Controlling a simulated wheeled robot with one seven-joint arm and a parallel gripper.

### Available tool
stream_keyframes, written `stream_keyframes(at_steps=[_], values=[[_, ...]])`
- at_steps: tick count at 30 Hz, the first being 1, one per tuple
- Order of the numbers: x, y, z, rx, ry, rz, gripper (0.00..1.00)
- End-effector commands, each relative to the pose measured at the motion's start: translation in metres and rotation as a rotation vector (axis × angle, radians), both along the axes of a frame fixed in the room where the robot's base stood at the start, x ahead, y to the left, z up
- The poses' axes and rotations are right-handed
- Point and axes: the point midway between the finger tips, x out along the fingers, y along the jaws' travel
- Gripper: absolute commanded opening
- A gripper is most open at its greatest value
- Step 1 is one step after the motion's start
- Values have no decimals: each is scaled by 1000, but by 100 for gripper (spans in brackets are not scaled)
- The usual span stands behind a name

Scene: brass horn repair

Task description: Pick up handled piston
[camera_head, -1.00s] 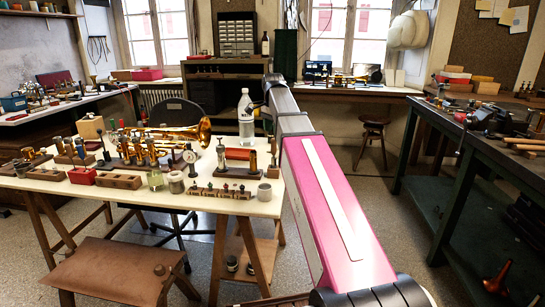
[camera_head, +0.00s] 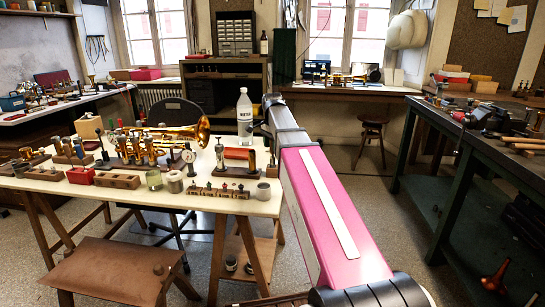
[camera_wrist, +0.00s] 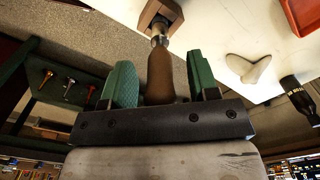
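In the wrist view, the handled piston (camera_wrist: 160,78) shows as a brown, rounded handle with a metal collar at its far end. That end meets a brown wooden block (camera_wrist: 163,14) at the white table's edge. My gripper (camera_wrist: 160,62) has its two green fingers on either side of the handle, with a visible gap at each side. The gripper is open and does not grasp it. In the head view my gripper is not clearly visible, and I cannot pick out the handled piston there for sure.
The white worktable (camera_head: 130,198) holds a brass horn (camera_head: 185,133), a white bottle (camera_head: 245,117), a red box (camera_head: 80,176) and several wooden racks. In the wrist view a red tray (camera_wrist: 301,15) and a dark-handled tool (camera_wrist: 297,92) lie to the right. A dark green workbench (camera_head: 465,150) stands at right.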

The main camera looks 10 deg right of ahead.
Motion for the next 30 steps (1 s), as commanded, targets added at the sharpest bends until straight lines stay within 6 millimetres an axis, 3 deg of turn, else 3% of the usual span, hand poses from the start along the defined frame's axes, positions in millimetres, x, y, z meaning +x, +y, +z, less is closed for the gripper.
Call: stream_keyframes(at_steps=[1, 3, 5, 19, 28, 30], values=[[0, 0, 0, 0, 0, 0, 39], [0, 0, 0, 0, 0, 0, 16], [0, 0, 0, 0, 0, 0, 0], [1, 0, 7, 0, -1, 0, 0], [1, 0, 43, 0, -2, 0, 0], [-11, 11, 49, 0, -1, 3, 0]])
